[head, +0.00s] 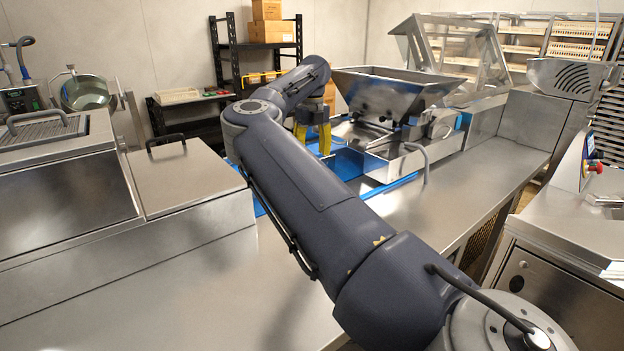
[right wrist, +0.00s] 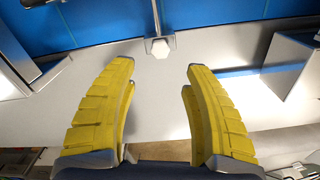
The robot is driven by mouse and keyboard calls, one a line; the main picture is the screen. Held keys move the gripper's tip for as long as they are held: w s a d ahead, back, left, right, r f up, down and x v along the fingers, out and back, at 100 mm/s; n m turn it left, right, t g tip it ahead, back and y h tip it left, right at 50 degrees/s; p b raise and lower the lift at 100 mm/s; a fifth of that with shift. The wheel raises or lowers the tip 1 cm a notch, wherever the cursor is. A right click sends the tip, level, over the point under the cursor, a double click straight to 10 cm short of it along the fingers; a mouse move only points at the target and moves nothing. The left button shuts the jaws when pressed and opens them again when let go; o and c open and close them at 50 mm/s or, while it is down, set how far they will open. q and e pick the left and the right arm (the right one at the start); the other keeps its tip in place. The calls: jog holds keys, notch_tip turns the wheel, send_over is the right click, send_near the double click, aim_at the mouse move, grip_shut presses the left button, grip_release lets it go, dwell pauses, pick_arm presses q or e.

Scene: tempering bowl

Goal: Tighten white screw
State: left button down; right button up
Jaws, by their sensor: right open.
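The white screw (right wrist: 159,47) shows in the right wrist view as a small pale hexagonal head at the end of a thin metal rod, at the top centre. My right gripper (right wrist: 161,66) is open, with its two yellow fingers spread on either side below the screw in the picture. Nothing is between the fingers. In the head view my right gripper (head: 312,147) points down beside the steel hopper machine (head: 385,92), partly behind my own arm. I cannot make out the screw in the head view. My left gripper is not in view.
A blue surface (right wrist: 215,32) lies behind the screw. Steel blocks stand at the left (right wrist: 22,62) and right (right wrist: 292,66) of the wrist view. In the head view a curved metal handle (head: 420,160) rises from the counter (head: 480,172), and the counter front is clear.

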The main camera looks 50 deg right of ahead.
notch_tip(320, 180, down, 9)
jog(key=shift+f, duration=0.15)
dwell(0.4)
jog(key=shift+c, duration=0.5)
grip_shut()
